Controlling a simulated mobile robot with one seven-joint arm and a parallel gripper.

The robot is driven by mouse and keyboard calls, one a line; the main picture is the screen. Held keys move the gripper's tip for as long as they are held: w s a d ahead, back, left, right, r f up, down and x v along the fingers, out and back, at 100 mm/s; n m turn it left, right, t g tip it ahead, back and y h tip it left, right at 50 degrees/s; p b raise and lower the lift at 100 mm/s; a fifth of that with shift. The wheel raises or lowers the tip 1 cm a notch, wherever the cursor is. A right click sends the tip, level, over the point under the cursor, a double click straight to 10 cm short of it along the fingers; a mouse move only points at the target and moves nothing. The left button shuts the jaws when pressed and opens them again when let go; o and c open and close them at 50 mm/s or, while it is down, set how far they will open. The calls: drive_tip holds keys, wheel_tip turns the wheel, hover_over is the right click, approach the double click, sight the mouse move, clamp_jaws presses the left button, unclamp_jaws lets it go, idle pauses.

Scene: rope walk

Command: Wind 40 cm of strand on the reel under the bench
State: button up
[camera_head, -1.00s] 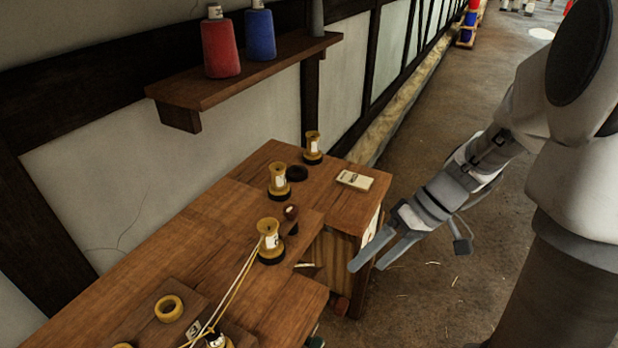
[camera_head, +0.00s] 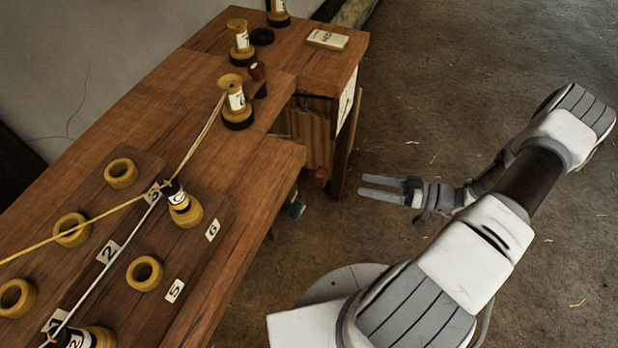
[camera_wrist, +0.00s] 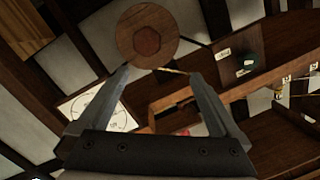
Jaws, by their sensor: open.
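My gripper (camera_head: 361,186) is open and empty, low beside the bench's right end, with its fingers pointing left. A small reddish-brown knob (camera_head: 320,177) shows under the bench, just left of the fingertips with a gap between. In the wrist view, a round wooden disc with a darker hexagonal centre (camera_wrist: 147,38) lies just beyond the open fingertips (camera_wrist: 160,72); I cannot tell whether it is the reel or its knob. Yellow strand (camera_head: 205,135) runs from a labelled spool (camera_head: 235,103) to a bobbin (camera_head: 182,205) on the pegboard, then off left.
The wooden bench (camera_head: 270,165) overhangs the knob. A white card with a circle is on its end (camera_head: 347,98) and shows in the wrist view (camera_wrist: 100,108). A green item (camera_head: 295,208) sits below the bench. The floor to the right (camera_head: 480,60) is clear.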

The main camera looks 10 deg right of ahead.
wheel_tip(320, 180, down, 3)
drive_tip(key=t, duration=0.2)
drive_tip(key=b, duration=0.3)
approach(311, 173)
drive_tip(key=x, duration=0.7)
drive_tip(key=f+x, duration=0.1)
drive_tip(key=x, duration=0.2)
drive_tip(key=shift+w+f, duration=0.1)
drive_tip(key=shift+w, duration=0.3)
drive_tip(key=shift+c, duration=0.2)
drive_tip(key=c, duration=1.3)
drive_tip(key=shift+m, duration=0.3)
